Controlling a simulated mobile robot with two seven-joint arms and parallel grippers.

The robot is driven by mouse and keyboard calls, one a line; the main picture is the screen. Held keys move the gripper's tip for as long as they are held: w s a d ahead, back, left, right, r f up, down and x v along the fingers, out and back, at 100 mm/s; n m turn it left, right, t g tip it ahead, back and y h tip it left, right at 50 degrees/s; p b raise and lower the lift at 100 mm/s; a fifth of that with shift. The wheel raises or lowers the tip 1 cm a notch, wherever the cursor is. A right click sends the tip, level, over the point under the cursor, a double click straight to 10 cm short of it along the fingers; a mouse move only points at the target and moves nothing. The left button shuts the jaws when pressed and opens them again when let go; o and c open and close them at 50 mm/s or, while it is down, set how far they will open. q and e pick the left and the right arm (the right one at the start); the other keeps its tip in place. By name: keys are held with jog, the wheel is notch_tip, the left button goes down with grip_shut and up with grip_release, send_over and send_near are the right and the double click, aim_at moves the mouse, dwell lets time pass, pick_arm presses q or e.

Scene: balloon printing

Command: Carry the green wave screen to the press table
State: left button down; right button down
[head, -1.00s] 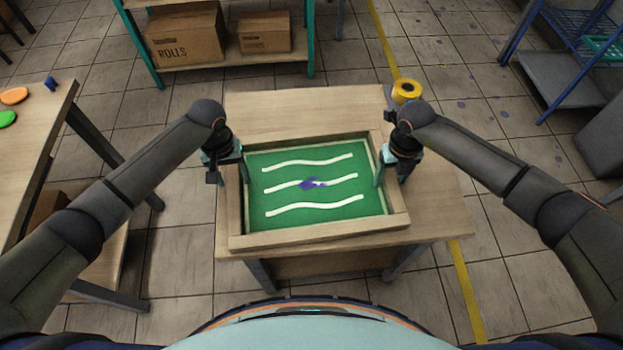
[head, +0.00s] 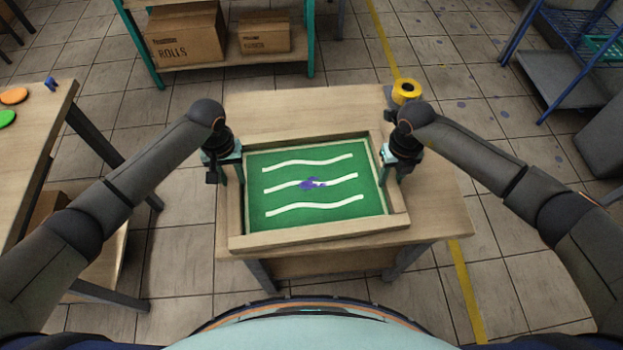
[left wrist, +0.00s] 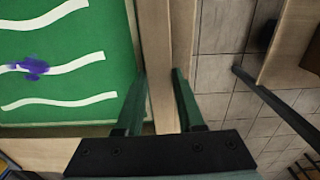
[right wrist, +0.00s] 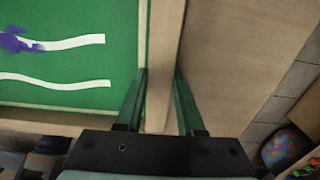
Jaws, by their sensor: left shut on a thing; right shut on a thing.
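The green wave screen (head: 310,212) is a wooden frame around green mesh with three white wavy lines and a purple smear near the middle. It rests, slightly turned, on a small wooden table (head: 290,112). My left gripper (head: 232,180) is shut on the frame's left rail; the left wrist view shows the rail (left wrist: 160,60) between its fingers. My right gripper (head: 388,178) is shut on the right rail, which also shows between the fingers in the right wrist view (right wrist: 163,60). I cannot tell which table is the press table.
A yellow tape roll (head: 406,90) stands at the table's back right corner. Another table (head: 40,130) with orange and green discs is at the left. A shelf with cardboard boxes (head: 186,36) is behind, a blue rack (head: 570,60) at the right. Tiled floor lies between.

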pick_arm(q)
jog(key=shift+r, duration=0.2)
pick_arm(e)
jog(key=shift+r, duration=0.2)
dwell(0.4)
